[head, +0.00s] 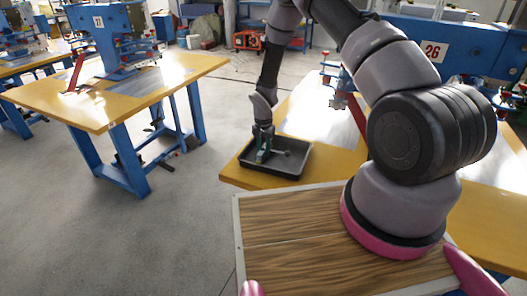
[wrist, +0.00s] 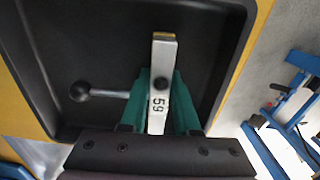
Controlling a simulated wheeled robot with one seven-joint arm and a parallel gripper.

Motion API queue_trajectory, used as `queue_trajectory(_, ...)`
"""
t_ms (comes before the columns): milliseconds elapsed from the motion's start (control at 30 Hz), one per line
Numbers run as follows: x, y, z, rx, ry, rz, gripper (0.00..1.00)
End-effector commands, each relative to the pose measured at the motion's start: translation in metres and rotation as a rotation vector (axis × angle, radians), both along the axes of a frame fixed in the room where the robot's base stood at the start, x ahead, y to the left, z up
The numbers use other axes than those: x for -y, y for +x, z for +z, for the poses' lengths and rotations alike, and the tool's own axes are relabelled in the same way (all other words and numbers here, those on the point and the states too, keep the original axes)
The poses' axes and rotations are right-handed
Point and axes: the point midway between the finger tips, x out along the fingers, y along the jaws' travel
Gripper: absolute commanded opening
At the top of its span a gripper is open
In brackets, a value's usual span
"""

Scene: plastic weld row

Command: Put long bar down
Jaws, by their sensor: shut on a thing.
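In the head view, my gripper (head: 264,148) points down inside the black tray (head: 300,172). The bar's lower end is hidden by the gripper, and whether it touches the tray floor is unclear.
The tray sits at the near left corner of a yellow table (head: 240,178). A blue machine marked 26 (head: 455,45) stands on this table at the right. Another yellow table (head: 105,115) stands at the left, with grey floor between.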

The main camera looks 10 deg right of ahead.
Motion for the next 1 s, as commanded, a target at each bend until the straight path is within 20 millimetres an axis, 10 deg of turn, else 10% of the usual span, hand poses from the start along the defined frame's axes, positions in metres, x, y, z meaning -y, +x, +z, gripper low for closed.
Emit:
queue_trajectory(300, 0.000, 0.001, -0.001, 0.003, 0.001, 0.001, 0.00)
queue_trajectory(333, 0.000, 0.001, -0.002, 0.003, 0.001, 0.001, 0.34)
queue_trajectory(400, 0.000, 0.001, -0.002, 0.003, 0.001, 0.001, 0.60)
queue_trajectory(767, 0.000, 0.001, 0.001, 0.003, 0.001, 0.001, 0.60)
queue_trajectory(1000, 0.000, 0.002, 0.037, 0.005, 0.001, 0.000, 0.60)
